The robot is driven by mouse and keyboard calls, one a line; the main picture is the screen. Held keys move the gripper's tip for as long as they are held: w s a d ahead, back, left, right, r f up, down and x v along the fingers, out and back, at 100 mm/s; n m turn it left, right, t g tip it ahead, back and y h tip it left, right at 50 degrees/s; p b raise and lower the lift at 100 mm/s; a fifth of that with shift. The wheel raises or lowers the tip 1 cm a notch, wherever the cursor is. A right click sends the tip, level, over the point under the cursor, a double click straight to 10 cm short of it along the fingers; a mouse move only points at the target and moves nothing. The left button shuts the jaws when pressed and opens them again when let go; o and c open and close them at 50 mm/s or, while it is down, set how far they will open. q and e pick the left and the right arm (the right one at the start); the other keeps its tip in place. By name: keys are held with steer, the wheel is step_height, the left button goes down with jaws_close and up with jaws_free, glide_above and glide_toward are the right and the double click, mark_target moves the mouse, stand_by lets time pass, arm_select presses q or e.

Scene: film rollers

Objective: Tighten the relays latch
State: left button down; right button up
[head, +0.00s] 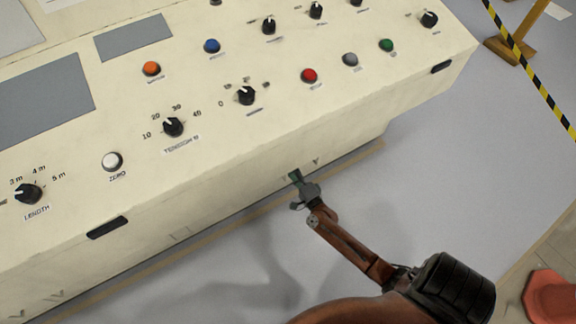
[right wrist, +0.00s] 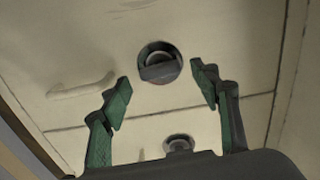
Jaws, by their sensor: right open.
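In the right wrist view, a round dark latch (right wrist: 159,63) with a raised bar across it is set in a cream panel. A second similar latch (right wrist: 178,143) shows lower, partly hidden by my gripper. I cannot read a label to tell which is the relays latch. My right gripper (right wrist: 160,75) is open, its green-padded fingers on either side of the upper latch in the picture, with nothing between them. Whether they touch it I cannot tell. In the head view, my right gripper (head: 297,181) is at the front face of the console. My left gripper is not in view.
The cream console (head: 255,140) carries several knobs and buttons, including a red button (head: 310,75) and a tension knob (head: 173,127). A handle (right wrist: 82,87) is left of the latch. Striped tape (head: 530,70) and an orange cone (head: 550,297) stand at the right. The grey floor between is clear.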

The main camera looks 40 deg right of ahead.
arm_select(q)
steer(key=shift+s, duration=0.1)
arm_select(e)
steer(key=v, duration=1.1)
steer(key=shift+a, duration=0.1)
